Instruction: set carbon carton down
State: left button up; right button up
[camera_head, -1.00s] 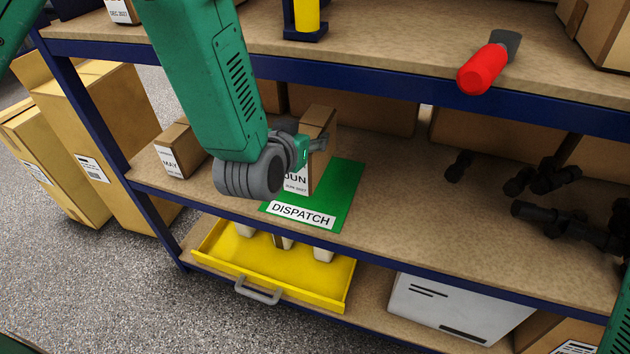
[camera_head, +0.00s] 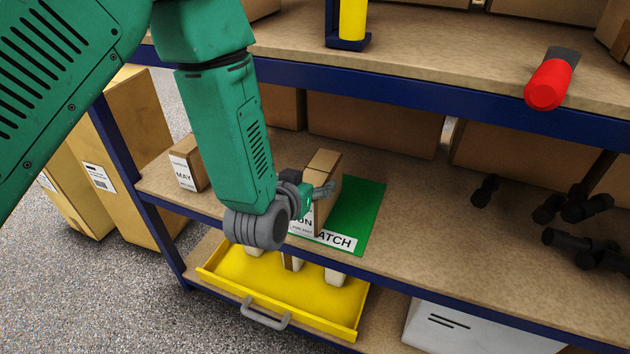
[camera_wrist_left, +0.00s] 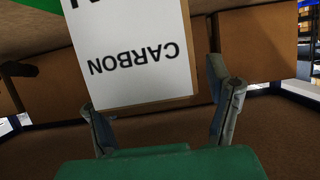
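The carbon carton (camera_head: 326,165), a tall brown box with a white JUN label, is upright over the front left part of the green DISPATCH mat (camera_head: 368,205). It covers the first letters of the mat's sign. My left gripper (camera_head: 322,190) reaches in from the left at the carton's upper part, with a finger along its side. In the left wrist view the label reads CARBON upside down (camera_wrist_left: 135,60), and the fingers (camera_wrist_left: 160,110) lie to either side of the carton. My right gripper is out of view.
A MAY carton (camera_head: 188,165) stands to the left on the same shelf. Black items (camera_head: 575,207) lie to the right, with bare shelf (camera_head: 430,215) between. A blue upper shelf edge (camera_head: 400,92) runs above. A yellow drawer (camera_head: 290,285) sits below, pulled out.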

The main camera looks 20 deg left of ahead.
pick_arm(q)
jog(key=shift+a, duration=0.3)
jog(key=shift+d, duration=0.4)
jog(key=shift+d+r, duration=0.25)
jog(key=shift+d, duration=0.9)
jog(key=shift+a+r, duration=0.1)
jog(key=shift+a, duration=0.05)
jog(key=s, duration=0.1)
jog(key=s+a+r+p, duration=0.1)
jog(key=s, duration=0.1)
jog(key=s+a+r+p, duration=0.1)
jog(key=s, duration=0.1)
jog(key=shift+s+a, duration=0.15)
jog(key=shift+s, duration=0.1)
jog(key=s+d+r+p, duration=0.1)
jog(key=s+d+r, duration=0.1)
jog(key=s, duration=0.3)
jog(key=s+a+f+g, duration=0.5)
jog(key=s+f+g, duration=0.1)
jog(key=s+f, duration=0.5)
jog(key=s+a+f+g, duration=0.5)
jog(key=s+f+g, duration=0.1)
jog(key=s+f, duration=0.5)
jog(key=shift+s+f+m+g, duration=0.15)
jog(key=shift+s+m+g, duration=0.15)
jog(key=shift+s+g, duration=0.15)
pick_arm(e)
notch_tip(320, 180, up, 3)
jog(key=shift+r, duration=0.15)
